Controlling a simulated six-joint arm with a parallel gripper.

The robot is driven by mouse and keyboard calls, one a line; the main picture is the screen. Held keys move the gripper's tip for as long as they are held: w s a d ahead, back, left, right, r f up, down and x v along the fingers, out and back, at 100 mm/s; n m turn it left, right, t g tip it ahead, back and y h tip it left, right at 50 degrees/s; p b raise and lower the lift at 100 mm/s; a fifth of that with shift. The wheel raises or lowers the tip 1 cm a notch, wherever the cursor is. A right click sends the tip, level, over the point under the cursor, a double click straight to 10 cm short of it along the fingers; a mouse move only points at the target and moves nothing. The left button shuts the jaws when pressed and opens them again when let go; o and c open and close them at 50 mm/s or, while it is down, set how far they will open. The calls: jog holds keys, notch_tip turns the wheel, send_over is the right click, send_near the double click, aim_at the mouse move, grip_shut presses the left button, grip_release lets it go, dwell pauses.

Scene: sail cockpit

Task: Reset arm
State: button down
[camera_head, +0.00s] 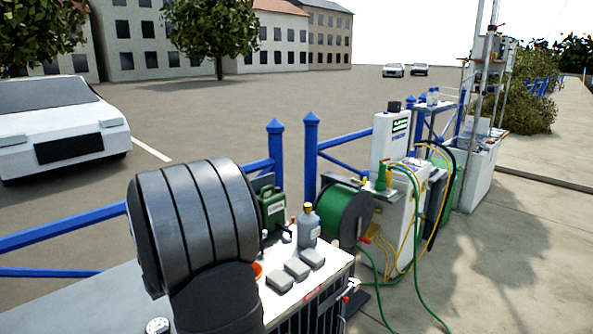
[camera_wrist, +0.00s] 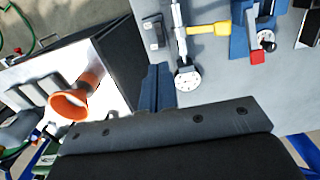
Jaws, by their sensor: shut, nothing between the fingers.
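My gripper (camera_wrist: 158,72) shows in the wrist view as two dark blue fingers side by side, pointing up from a dark grey bracket. The fingers are shut together with nothing visible between them. They appear over the area between a white-topped cabinet (camera_wrist: 112,60) and a grey surface with tools. In the head view a large dark arm link of mine fills the lower left, and the gripper itself is not visible there.
An orange funnel (camera_wrist: 75,103) lies left of the gripper. A round white dial (camera_wrist: 187,80) and yellow-handled tool (camera_wrist: 208,28) lie right. Grey blocks (camera_head: 297,269), a grey bottle (camera_head: 308,228) and green canister (camera_head: 272,208) stand near my arm. A green hose reel (camera_head: 340,213) stands beyond.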

jog(key=shift+w+a+r, duration=0.2)
jog(key=shift+r, duration=0.25)
jog(key=shift+w+a+r, duration=0.2)
jog(key=shift+r, duration=0.2)
